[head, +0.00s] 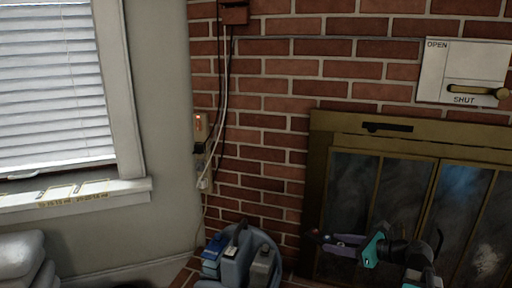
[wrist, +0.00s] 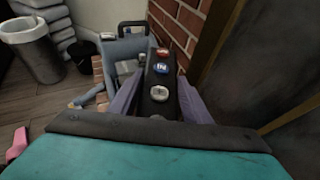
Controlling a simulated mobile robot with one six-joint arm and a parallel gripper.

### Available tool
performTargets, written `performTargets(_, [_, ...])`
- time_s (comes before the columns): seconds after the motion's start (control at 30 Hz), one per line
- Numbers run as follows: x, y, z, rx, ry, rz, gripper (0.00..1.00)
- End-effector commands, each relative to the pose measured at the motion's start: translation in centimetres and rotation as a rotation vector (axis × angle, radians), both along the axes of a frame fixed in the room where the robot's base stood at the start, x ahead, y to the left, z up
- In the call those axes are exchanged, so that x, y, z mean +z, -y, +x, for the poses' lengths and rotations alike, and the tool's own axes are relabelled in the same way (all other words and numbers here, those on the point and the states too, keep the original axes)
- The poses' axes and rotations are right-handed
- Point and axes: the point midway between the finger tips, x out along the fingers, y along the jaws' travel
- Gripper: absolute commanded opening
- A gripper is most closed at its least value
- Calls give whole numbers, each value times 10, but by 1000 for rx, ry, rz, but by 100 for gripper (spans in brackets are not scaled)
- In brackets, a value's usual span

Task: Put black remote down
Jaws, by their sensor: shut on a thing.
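The black remote (wrist: 157,106) is between the two purple-grey fingers of my gripper (wrist: 155,82) in the wrist view. Red, blue and white buttons show on its face, and it points away from the wrist. My gripper is shut on it. In the head view my gripper (head: 336,241) is at the lower right, in front of the fireplace doors. A small dark end at the fingertips there looks like the remote (head: 315,237). Most of the remote is hidden by the fingers in that view.
A blue-grey caddy (head: 240,266) with several upright items stands left of my gripper by the brick wall (head: 270,120). The fireplace (head: 345,195) is close behind my gripper.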

Motion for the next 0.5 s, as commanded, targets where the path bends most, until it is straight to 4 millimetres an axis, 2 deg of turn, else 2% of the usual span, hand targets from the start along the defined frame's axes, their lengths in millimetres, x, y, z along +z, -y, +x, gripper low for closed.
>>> performTargets(0.1, [11, -27, -2, 44, 3, 0, 17])
performTargets(0.5, [41, -104, -14, 169, 2, 1, 17])
